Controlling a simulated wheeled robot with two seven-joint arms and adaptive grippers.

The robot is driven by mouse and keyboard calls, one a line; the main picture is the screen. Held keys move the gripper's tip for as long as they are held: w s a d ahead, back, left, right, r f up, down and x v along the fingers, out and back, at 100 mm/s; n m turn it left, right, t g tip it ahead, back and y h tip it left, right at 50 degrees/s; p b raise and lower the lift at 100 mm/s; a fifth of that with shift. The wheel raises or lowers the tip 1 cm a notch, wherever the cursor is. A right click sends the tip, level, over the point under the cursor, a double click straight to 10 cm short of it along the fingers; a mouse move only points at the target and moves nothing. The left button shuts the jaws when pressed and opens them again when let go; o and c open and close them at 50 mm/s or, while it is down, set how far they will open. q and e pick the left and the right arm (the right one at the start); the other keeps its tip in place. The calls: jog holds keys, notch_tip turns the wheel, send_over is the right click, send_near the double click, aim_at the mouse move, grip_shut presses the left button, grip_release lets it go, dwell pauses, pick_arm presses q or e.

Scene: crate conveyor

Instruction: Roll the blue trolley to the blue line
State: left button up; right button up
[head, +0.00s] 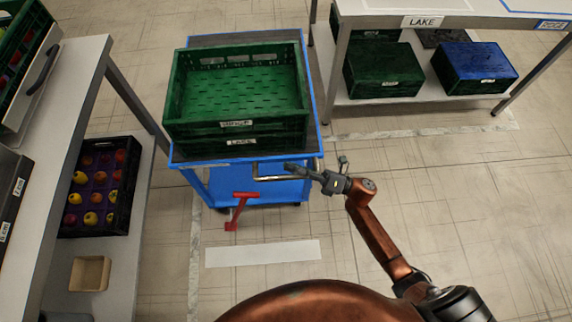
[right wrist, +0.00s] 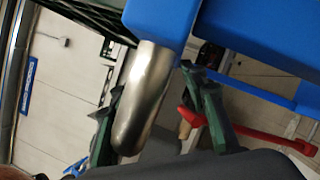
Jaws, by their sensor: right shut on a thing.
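The blue trolley (head: 262,190) stands ahead of me, with two stacked green crates (head: 236,131) on its top. The lower crate's label reads LAKE; the upper one is empty. My right gripper (head: 302,170) is shut on the trolley's metal handle (head: 270,179) at its right end. In the right wrist view the fingers (right wrist: 155,115) lie on both sides of the silver handle bar (right wrist: 147,95). A red lever (head: 238,205) sticks out low at the trolley's near side. I see no blue line on the floor. My left gripper is not in view.
A white shelf table (head: 70,95) stands close on the left, with a dark fruit crate (head: 125,215) on its lower shelf. A table marked LAKE (head: 390,14) stands at the back right. A white strip (head: 262,253) lies on the floor before the trolley. The right floor is clear.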

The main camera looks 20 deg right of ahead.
aim_at(303, 178)
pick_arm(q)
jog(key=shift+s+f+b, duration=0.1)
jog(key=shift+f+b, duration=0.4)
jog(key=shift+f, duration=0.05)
pick_arm(e)
jog(key=f+v, duration=0.1)
jog(key=v, duration=0.6)
jog(key=shift+w+d+h, duration=0.15)
jog(key=shift+w+h, duration=0.05)
jog(key=shift+h, duration=0.1)
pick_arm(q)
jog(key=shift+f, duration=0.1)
pick_arm(e)
jog(key=v, duration=1.1)
jog(key=shift+s+d, duration=0.3)
jog(key=shift+r, duration=0.1)
